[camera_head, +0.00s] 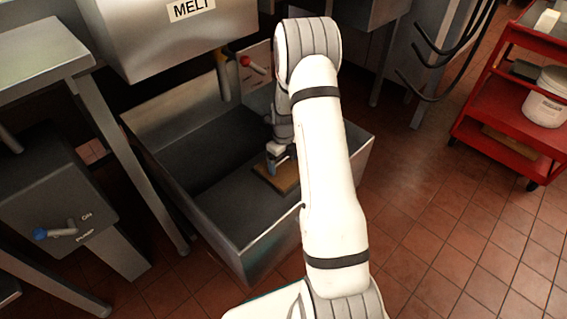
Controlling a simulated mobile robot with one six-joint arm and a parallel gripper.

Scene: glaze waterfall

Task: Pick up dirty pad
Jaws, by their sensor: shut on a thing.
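A flat brown pad (284,180) is inside the open metal bin (263,243), toward its right side. It looks like the dirty pad. My gripper (273,171) reaches down into the bin at the pad's upper left edge and is shut on it. The fingertips are small and partly hidden. I cannot tell whether the pad lies on the bin's floor or is slightly raised. My white arm covers the right part of the bin.
A metal tank labelled MELT (165,38) hangs over the bin's back, with a spout (228,78) and a red-handled valve (253,65). A red cart (515,100) stands at right. The tiled floor (440,235) between is clear.

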